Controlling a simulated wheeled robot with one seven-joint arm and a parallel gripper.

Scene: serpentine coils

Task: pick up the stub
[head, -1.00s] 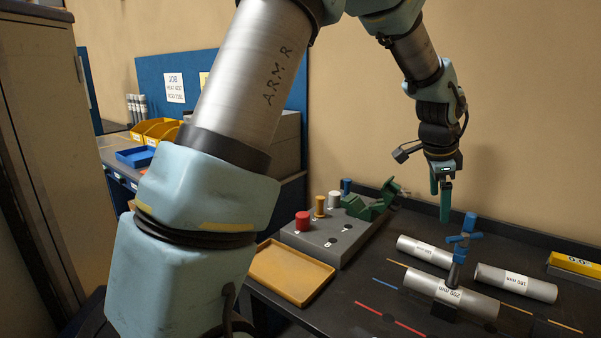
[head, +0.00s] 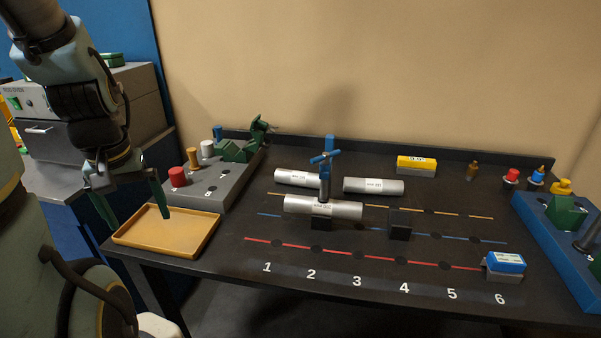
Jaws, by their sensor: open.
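No part is marked as the stub, and I cannot tell which one it is. Three silver labelled cylinders lie on the dark bench: a front one (head: 350,211), a back left one (head: 285,174) and a back right one (head: 392,187). The front one rests on a dark block, with a blue-handled clamp (head: 325,160) standing at its middle. My gripper (head: 134,204) is at the far left, over the yellow tray (head: 190,243). Its green fingers are wide apart with nothing between them, well left of the cylinders.
A grey stand (head: 215,178) with coloured knobs and a green fixture stands behind the tray. A dark block (head: 400,225), a blue-topped block (head: 505,263) and a yellow block (head: 416,166) sit rightward. A blue fixture (head: 560,235) is at the right edge.

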